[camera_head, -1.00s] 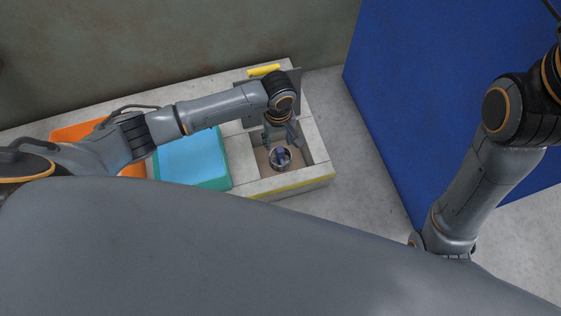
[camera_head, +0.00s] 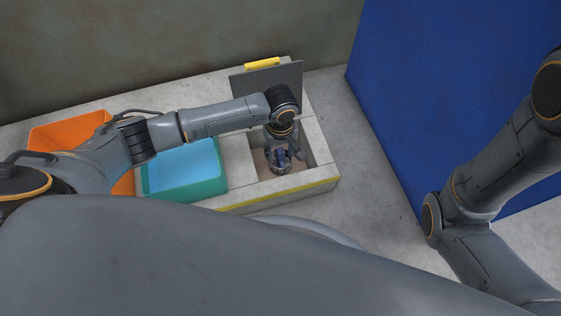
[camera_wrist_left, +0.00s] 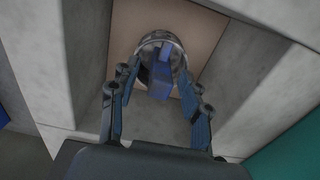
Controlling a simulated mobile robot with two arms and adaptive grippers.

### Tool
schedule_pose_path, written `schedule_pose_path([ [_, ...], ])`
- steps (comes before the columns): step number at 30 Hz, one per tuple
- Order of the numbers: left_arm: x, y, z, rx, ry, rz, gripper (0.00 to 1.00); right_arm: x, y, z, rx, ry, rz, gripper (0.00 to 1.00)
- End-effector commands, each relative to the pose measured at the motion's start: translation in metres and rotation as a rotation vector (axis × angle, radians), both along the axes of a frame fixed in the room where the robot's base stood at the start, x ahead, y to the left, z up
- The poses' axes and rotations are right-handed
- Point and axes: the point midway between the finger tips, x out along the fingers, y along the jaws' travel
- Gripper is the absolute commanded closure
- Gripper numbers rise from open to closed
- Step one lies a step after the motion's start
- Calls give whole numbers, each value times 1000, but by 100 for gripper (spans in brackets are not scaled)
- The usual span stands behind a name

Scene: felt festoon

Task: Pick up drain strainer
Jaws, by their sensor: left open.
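The drain strainer (camera_wrist_left: 160,42) is a round metal cup with a blue piece across it. It sits on the brown floor of a square recess in the concrete block. In the head view the strainer (camera_head: 279,160) is mostly hidden by my left gripper (camera_head: 283,158), which reaches down into the recess. In the left wrist view my left gripper (camera_wrist_left: 155,95) is open. Its two fingers are on either side of the strainer's near edge, with the blue piece between them. I cannot tell whether they touch it. My right gripper is not in view.
Concrete walls (camera_wrist_left: 60,50) surround the recess closely. A grey upright panel with a yellow bar (camera_head: 262,63) stands behind it. A teal tray with a blue inside (camera_head: 185,168) and an orange bin (camera_head: 68,128) are left. A blue wall (camera_head: 440,90) stands right, with bare floor between.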

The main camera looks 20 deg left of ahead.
Motion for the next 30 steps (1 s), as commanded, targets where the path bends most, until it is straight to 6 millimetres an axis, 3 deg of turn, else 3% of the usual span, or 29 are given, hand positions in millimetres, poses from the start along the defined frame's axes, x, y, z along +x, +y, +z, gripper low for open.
schedule_pose_path([
  [3,0,0,1,0,0,0,55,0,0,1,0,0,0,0],
  [10,0,0,1,1,1,0,100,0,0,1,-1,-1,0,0],
  [22,0,0,5,1,1,0,100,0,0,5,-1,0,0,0],
  [30,0,0,39,0,0,1,100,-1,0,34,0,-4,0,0],
])
